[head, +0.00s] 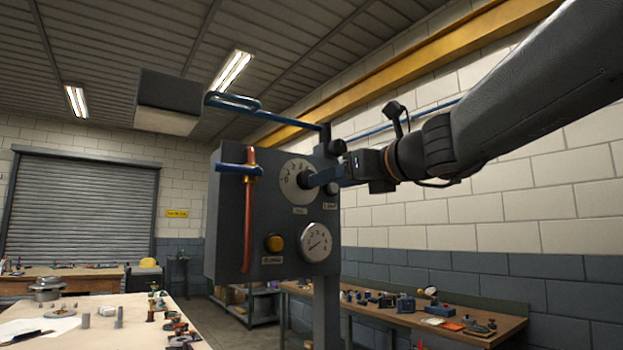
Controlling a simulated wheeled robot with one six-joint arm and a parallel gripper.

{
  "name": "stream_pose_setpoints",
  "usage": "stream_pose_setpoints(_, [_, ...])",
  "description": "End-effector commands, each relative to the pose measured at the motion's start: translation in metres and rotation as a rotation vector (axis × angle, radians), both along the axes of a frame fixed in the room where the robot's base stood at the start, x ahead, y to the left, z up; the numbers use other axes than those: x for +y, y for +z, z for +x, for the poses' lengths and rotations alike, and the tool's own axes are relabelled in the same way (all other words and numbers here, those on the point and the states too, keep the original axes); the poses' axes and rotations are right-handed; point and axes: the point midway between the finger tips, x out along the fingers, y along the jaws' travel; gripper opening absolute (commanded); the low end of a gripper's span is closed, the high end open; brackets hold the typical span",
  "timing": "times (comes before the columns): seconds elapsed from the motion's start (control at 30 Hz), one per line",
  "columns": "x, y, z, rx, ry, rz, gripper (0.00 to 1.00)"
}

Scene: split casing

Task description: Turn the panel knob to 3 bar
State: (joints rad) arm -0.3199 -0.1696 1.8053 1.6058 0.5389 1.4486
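The grey panel (226,235) stands on a post near the middle of the head view. High on its face is a white round dial (291,171) with dark numbers. A blue-grey piece, which looks like the knob (318,178), projects from the dial's centre towards my gripper (340,173). My gripper comes in from the right at knob height, its tip at or against this piece. The fingers are small and seen from the side, so I cannot tell whether they are closed on the knob. The knob's pointing direction and part of the scale are hidden.
Below the dial are a gauge (315,243) and a yellow button (274,243). A red-orange pipe (249,220) with a blue handle runs down the panel's left side. A blue tube (285,114) and a grey box (168,97) sit above. Cluttered benches stand behind.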

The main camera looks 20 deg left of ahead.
Motion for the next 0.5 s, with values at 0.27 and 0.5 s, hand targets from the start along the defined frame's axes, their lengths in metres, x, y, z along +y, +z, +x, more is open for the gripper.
stream_pose_setpoints(0.27, [0.020, 0.021, 0.009, 0.023, 0.006, 0.071, 0.55])
stream_pose_setpoints(0.5, [0.048, 0.021, 0.033, 0.022, 0.006, 0.068, 0.55])
